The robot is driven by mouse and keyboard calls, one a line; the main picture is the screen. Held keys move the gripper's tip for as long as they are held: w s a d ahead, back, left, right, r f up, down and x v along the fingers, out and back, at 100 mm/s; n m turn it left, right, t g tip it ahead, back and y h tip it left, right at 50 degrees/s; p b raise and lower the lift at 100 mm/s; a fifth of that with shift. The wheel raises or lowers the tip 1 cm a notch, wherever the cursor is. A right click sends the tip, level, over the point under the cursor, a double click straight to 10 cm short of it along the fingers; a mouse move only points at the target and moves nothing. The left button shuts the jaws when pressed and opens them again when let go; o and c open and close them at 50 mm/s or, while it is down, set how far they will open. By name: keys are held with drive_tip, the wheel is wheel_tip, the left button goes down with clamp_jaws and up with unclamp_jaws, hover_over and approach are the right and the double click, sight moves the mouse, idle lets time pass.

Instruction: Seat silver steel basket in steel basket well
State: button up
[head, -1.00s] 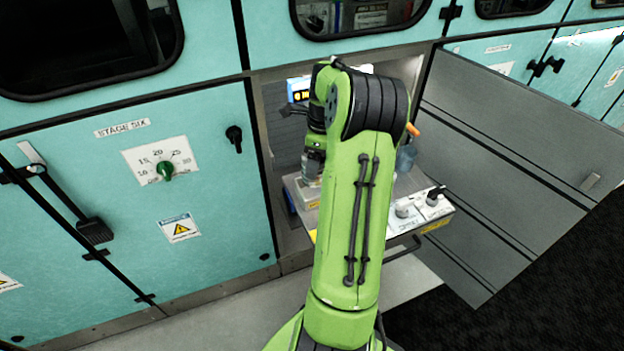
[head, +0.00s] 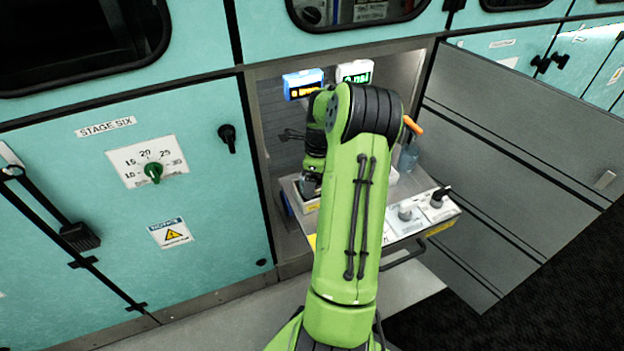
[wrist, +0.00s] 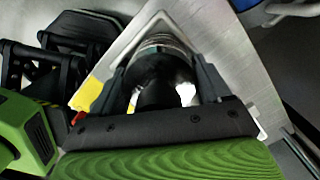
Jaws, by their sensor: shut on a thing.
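In the wrist view my gripper (wrist: 157,92) has its two dark fingers on either side of a silver, rounded metal piece (wrist: 165,42), which looks like the steel basket. It is shut on this piece, over a pale metal surface. The gripper's palm hides most of the basket. In the head view my green arm reaches into the open bay, and the gripper (head: 312,185) is low over the left part of the module tray (head: 290,185). I cannot make out the basket or its well there, nor tell whether the basket touches the well.
Behind the arm are a blue display unit (head: 303,84) and a white display (head: 355,72). A clear bottle (head: 408,157) with an orange top stands right of the arm. A panel with dark knobs (head: 405,213) is at the tray's front. The open grey door (head: 510,170) bounds the right.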

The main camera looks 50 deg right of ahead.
drive_tip(key=o, duration=1.3)
drive_tip(key=shift+f, duration=0.15)
drive_tip(key=r+p, duration=0.1)
drive_tip(key=r, duration=0.3)
drive_tip(key=s+r+p, duration=0.1)
drive_tip(key=r, duration=0.3)
drive_tip(key=r+p, duration=0.2)
drive_tip(key=r, duration=0.2)
drive_tip(key=shift+s+d+r, duration=0.15)
drive_tip(key=shift+d+r, duration=0.05)
drive_tip(key=shift+d, duration=0.1)
drive_tip(key=w+a+r+n+h, duration=0.1)
drive_tip(key=a+r+n, duration=0.45)
drive_tip(key=a, duration=0.35)
drive_tip(key=w+a+r+n+h, duration=0.1)
drive_tip(key=a+r+n, duration=0.4)
drive_tip(key=a+n, duration=0.3)
drive_tip(key=s+a+n+t, duration=0.1)
drive_tip(key=s+a+n, duration=0.3)
drive_tip(key=a+n, duration=0.1)
drive_tip(key=s+a+n+t+y, duration=0.1)
drive_tip(key=s+a+n+t, duration=0.1)
drive_tip(key=s+a+n, duration=0.2)
drive_tip(key=s+a+n+t, duration=0.1)
drive_tip(key=s+a+n, duration=0.4)
drive_tip(key=a+n, duration=0.3)
drive_tip(key=shift+a+r, duration=0.4)
drive_tip(key=shift+a, duration=0.3)
drive_tip(key=shift+s, duration=0.1)
